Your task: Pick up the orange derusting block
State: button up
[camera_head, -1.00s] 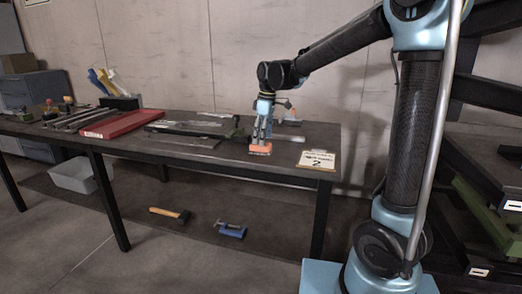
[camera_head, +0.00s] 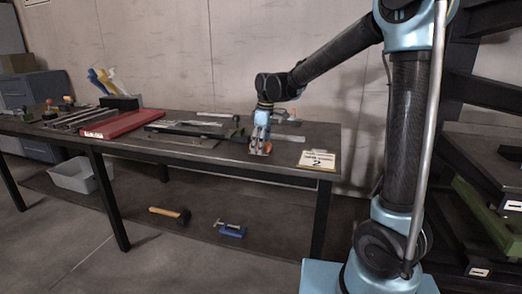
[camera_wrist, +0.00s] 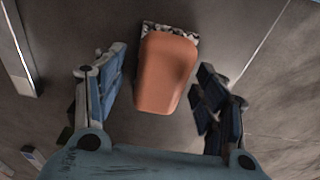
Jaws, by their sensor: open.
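The orange derusting block (camera_wrist: 165,75) lies on the dark table top in the wrist view, with a grey speckled edge showing at its far end. My gripper (camera_wrist: 155,95) is open, with one blue-grey finger on each side of the block and gaps between the fingers and the block. In the head view my gripper (camera_head: 261,147) points down at the table top, and only a small patch of the orange block (camera_head: 267,148) shows behind the fingers. The rest of it is hidden there.
The work table (camera_head: 220,157) carries a red case (camera_head: 125,123), flat metal tools to the left of my gripper, and a label card (camera_head: 317,160) to its right. A hammer (camera_head: 171,214) and a blue clamp (camera_head: 231,230) are below the table.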

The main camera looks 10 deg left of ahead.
jog(key=shift+f, duration=0.1)
dwell(0.3)
jog(key=c, duration=1.1)
notch_tip(320, 180, up, 11)
jog(key=shift+f, duration=0.2)
jog(key=o, duration=0.5)
jog(key=c, duration=0.3)
